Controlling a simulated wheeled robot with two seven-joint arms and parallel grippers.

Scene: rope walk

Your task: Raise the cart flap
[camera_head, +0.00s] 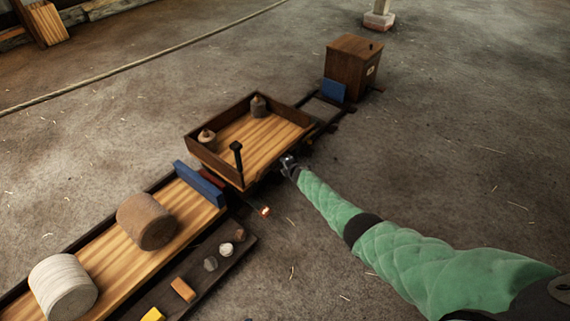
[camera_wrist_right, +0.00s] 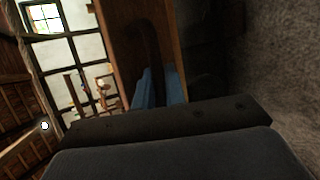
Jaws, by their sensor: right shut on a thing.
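The cart (camera_head: 262,138) is a shallow wooden tray with dark raised sides, on the track in the middle of the head view. Its near right side shows no raised wall; the flap (camera_head: 264,174) there seems to hang low and is mostly hidden. My right gripper (camera_head: 288,162) is at this side, near its right end, shut on what looks like the flap. In the right wrist view a brown wooden panel (camera_wrist_right: 132,30) with a dark strip stands ahead of the gripper, with blue parts beside it. My left gripper is not in view.
A loading bench (camera_head: 105,265) with two rollers and a blue stop (camera_head: 199,184) lies lower left. A wooden box (camera_head: 353,62) stands beyond. Small blocks and stones lie beside the bench. The floor to the right is clear.

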